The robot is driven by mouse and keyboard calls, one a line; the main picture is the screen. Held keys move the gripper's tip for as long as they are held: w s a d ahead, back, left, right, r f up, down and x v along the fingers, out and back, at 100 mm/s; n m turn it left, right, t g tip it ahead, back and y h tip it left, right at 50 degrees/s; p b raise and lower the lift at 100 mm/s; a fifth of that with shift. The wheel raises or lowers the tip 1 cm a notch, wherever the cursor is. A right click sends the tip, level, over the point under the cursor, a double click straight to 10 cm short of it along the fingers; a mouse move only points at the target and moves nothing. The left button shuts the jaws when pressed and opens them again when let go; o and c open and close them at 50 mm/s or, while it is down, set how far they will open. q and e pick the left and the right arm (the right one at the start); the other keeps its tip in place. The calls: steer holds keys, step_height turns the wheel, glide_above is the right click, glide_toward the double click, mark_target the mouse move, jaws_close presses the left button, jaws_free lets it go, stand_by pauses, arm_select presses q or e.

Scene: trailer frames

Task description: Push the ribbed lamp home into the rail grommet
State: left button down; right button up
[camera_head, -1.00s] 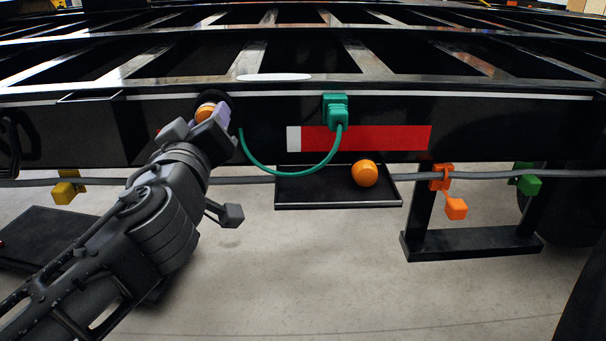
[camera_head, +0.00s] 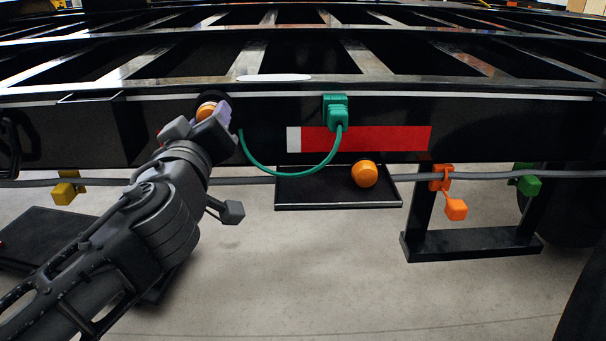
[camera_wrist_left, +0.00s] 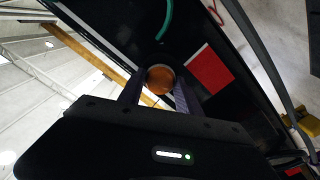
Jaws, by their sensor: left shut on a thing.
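My left gripper (camera_head: 210,118) is at the dark rail (camera_head: 270,111), left of the green plug. It is shut on an orange lamp (camera_head: 206,109), which also shows between the two fingers in the left wrist view (camera_wrist_left: 160,79). A dark round grommet rim (camera_head: 226,97) shows behind the lamp on the rail face. The lamp is at the grommet, but I cannot tell how deep it sits. Its ribs are too small to make out. My right gripper is not in view.
A green plug (camera_head: 335,110) with a looping green cable hangs right of my gripper, beside a red and white reflector (camera_head: 380,138). A second orange lamp (camera_head: 364,174) rests on a black tray (camera_head: 300,200). A grey cable with coloured clips runs below the rail.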

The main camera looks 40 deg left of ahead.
arm_select(q)
steer(key=shift+w+a, duration=0.1)
steer(key=shift+w, duration=0.1)
steer(key=c, duration=0.7)
jaws_free()
steer(key=shift+c, duration=0.2)
steer(key=p+v, duration=0.2)
steer(key=v, duration=0.5)
steer(key=shift+s+d, duration=0.25)
steer(key=shift+s, duration=0.05)
steer(key=shift+f, duration=0.1)
